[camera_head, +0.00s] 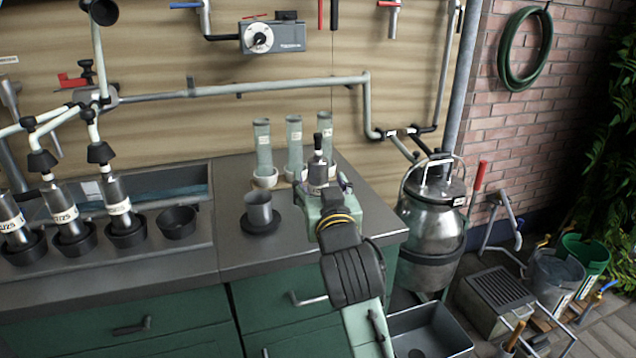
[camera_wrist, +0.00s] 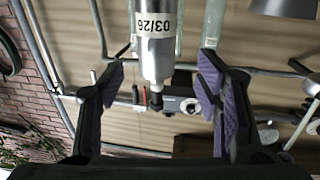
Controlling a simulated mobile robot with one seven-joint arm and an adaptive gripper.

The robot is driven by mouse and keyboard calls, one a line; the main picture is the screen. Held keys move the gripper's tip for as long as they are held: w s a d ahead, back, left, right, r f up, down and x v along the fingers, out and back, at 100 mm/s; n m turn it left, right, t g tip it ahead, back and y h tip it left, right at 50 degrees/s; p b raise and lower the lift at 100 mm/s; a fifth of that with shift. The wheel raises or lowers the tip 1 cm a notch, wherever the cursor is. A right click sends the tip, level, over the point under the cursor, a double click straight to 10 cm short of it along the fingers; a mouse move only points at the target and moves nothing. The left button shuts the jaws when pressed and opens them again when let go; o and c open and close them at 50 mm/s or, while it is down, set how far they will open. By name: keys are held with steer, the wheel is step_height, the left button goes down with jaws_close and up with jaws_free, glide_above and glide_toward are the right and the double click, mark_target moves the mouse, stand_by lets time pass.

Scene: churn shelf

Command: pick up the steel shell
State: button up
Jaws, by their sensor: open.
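The steel shell (camera_wrist: 157,45) is a shiny cylinder with a label reading "03/26" and a narrow black end, in the middle of the wrist view. In the head view the steel shell (camera_head: 317,174) stands upright on the counter, partly hidden by my gripper. My gripper (camera_wrist: 162,66) is open, with one purple-padded finger on each side of the shell and visible gaps between. In the head view my gripper (camera_head: 325,190) is at the shell, reaching from the front. Whether a finger touches it is not clear there.
A metal cup (camera_head: 259,209) stands on a black base to the left. Several glass tubes (camera_head: 294,146) stand behind. Other labelled shells (camera_head: 117,203) sit in black holders at far left. A large steel can (camera_head: 436,215) is right of the counter (camera_head: 235,250). The front counter is clear.

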mark_target(320, 175)
steer(key=shift+w+a+f+p, duration=0.15)
steer(key=shift+w+p, duration=0.35)
steer(key=shift+w, duration=1.05)
steer(key=shift+w+a+f+p, duration=0.15)
steer(key=shift+w+p, duration=0.3)
steer(key=shift+w, duration=1.05)
steer(key=shift+r, duration=0.1)
steer(key=shift+c, duration=0.4)
jaws_close()
